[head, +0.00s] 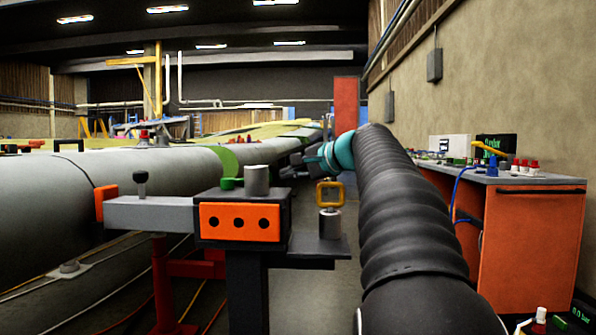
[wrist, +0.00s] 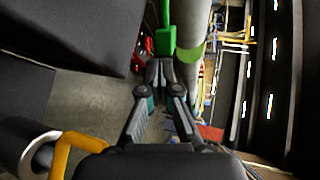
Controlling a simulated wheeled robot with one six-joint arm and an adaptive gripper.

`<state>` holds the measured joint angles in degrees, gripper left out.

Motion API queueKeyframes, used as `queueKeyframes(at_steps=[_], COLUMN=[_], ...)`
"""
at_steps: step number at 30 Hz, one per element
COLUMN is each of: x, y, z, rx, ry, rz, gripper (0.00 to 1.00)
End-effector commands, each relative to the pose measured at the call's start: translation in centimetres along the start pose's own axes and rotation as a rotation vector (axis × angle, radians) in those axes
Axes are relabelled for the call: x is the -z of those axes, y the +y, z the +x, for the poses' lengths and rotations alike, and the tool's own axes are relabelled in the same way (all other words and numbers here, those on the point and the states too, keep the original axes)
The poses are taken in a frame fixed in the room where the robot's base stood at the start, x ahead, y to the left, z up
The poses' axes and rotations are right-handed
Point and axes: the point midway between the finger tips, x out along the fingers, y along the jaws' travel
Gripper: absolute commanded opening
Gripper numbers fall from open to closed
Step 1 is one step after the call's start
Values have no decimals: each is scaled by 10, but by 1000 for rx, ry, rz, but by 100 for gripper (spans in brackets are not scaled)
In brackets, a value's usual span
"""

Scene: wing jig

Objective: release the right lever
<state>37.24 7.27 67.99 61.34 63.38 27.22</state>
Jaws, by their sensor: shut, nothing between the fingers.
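A green lever (head: 231,183) sits on top of the jig's clamp block (head: 241,221), beside an upright grey cylinder (head: 257,181). The block has an orange face with several dark holes. My gripper (head: 286,173) is just right of the cylinder, its fingers pointing left. In the wrist view my gripper (wrist: 160,72) has its fingertips together and holds nothing. The green part (wrist: 165,38) shows just beyond the tips there; I cannot tell whether they touch. A yellow ring handle (head: 330,193) on a metal post stands right of the block and also shows in the wrist view (wrist: 66,152).
A grey bar (head: 150,214) with a black knob (head: 141,178) extends left from the block. A long pale wing part (head: 150,168) lies behind it. An orange workbench (head: 525,240) stands right along the wall. Cables lie on the floor at lower left.

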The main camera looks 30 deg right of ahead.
Motion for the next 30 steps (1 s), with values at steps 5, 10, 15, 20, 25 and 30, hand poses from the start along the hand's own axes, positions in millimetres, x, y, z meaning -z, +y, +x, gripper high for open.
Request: queueKeyframes(at_steps=[5, 10, 15, 20, 25, 30], x=[0, 1, 1, 1, 1, -5], y=[0, 0, 0, 0, 0, -4], z=[29, 46, 51, 51, 51, 57], rx=[0, 0, 0, 0, 0, 0], ry=[-1, 2, 3, 3, 1, -35], rz=[0, 0, 0, 0, -1, -10], gripper=[0, 0, 0, 0, 0, 0])
